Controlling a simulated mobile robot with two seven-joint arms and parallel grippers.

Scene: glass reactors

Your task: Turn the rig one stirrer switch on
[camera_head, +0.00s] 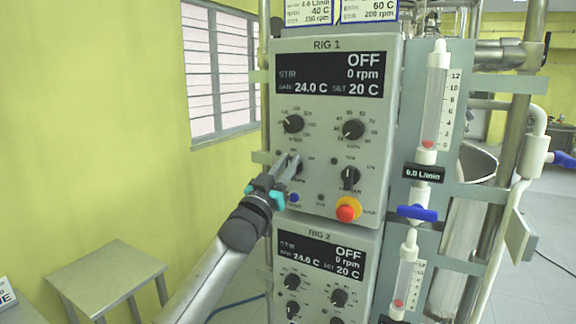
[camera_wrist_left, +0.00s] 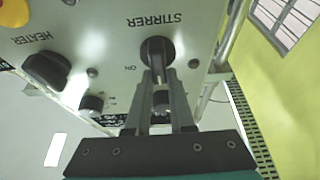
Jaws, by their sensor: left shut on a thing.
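The rig one panel (camera_head: 325,100) is grey, and its black display (camera_head: 330,74) reads OFF, 0 rpm, 24.0 C and SET 20 C. In the left wrist view the stirrer switch (camera_wrist_left: 157,48) is a dark round knob beside the STIRRER label. My left gripper (camera_head: 291,162) reaches the panel's lower left, and its fingers hide much of the switch in the head view. In the left wrist view the gripper (camera_wrist_left: 160,80) is shut on the switch's grip bar. The heater switch (camera_head: 349,178) sits to the right. My right gripper is out of view.
A red-and-yellow stop button (camera_head: 347,209) is at the panel's lower right. The rig 2 panel (camera_head: 322,262) is directly below. Flow tubes (camera_head: 433,100) and a blue valve handle (camera_head: 417,212) stand on the right. A metal stool (camera_head: 105,272) is at lower left.

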